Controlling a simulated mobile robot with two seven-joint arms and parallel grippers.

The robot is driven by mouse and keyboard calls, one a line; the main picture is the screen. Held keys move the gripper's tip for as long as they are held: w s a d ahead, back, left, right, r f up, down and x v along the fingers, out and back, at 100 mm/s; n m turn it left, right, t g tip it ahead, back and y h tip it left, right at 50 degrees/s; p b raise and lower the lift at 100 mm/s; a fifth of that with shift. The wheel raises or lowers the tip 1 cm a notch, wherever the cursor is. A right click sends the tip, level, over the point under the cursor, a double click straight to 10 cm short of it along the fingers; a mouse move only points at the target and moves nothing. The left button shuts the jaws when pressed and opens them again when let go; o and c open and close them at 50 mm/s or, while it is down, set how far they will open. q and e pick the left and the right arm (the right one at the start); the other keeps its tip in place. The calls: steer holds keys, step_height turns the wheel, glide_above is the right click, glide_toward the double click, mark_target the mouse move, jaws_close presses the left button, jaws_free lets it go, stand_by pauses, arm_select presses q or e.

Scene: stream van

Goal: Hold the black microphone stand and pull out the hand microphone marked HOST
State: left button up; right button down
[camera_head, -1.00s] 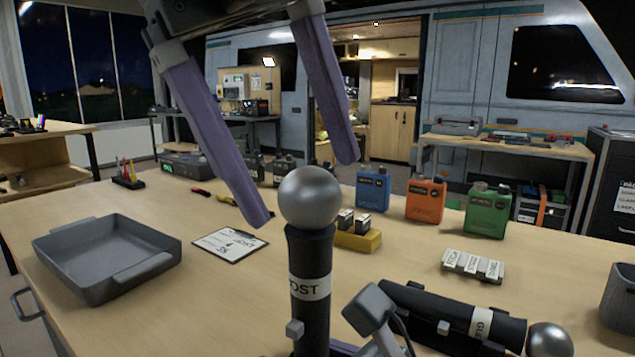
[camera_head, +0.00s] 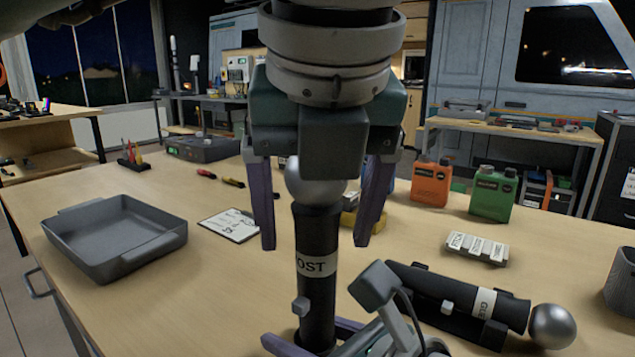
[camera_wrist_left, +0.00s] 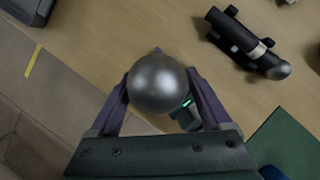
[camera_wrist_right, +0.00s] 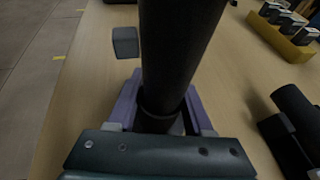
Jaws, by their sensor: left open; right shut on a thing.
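The HOST microphone (camera_head: 317,235) stands upright, with a black handle, a white label reading "OST" and a silver ball head. It shows from above in the left wrist view (camera_wrist_left: 158,86) and as a dark handle in the right wrist view (camera_wrist_right: 180,45). My left gripper (camera_head: 315,243) is open above it, pointing down, with its purple fingers on either side of the head and upper handle. Contact cannot be told. My right gripper (camera_wrist_right: 160,112) is shut low around the black stand (camera_wrist_right: 158,122) at the handle's foot, where the stand is mostly hidden.
A second microphone (camera_head: 455,300) lies in a black cradle to the right. A grey tray (camera_head: 115,245) and a clipboard (camera_head: 230,226) are left. A label block (camera_head: 477,248), orange can (camera_head: 430,184) and green can (camera_head: 492,194) stand behind right.

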arm_select(q)
steer(key=shift+w+f, duration=0.25)
steer(key=shift+f, duration=0.25)
jaws_close()
stand_by(1.1)
